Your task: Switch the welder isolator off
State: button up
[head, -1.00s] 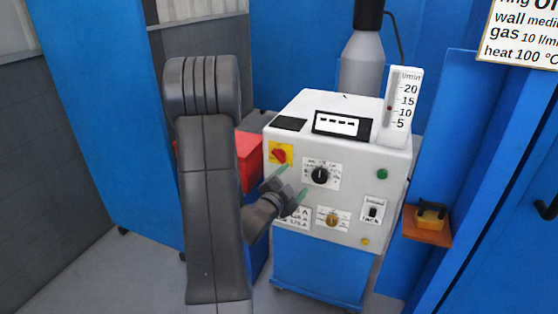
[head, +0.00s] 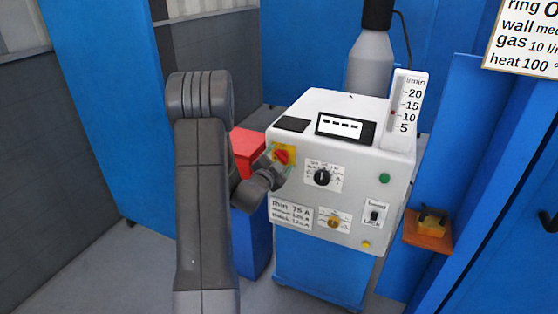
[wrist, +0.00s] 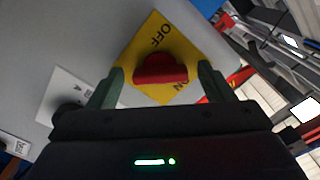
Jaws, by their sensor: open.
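The welder isolator is a red rotary knob (wrist: 160,69) on a yellow plate (wrist: 150,32) marked OFF and ON. In the head view the knob (head: 282,157) sits at the upper left of the white welder's front panel (head: 350,218). In the wrist view the knob's bar lies roughly level across the picture, between the OFF and ON words; which one it points to I cannot tell. My gripper (wrist: 161,72) is open, with one green finger on each side of the knob and visible gaps to it. In the head view my gripper (head: 279,164) partly covers the plate.
A red box (head: 247,150) stands behind my arm. An orange shelf (head: 428,239) is at the right.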

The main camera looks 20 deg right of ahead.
jog(key=c, duration=1)
jog(key=shift+f+n+b, duration=0.1)
jog(key=shift+n+b, duration=0.3)
jog(key=shift+b, duration=0.05)
jog(key=shift+n+b, duration=1.1)
jog(key=shift+n, duration=0.4)
jog(key=n+b, duration=0.1)
jog(key=n, duration=0.3)
jog(key=shift+n, duration=0.4)
jog(key=o, duration=1)
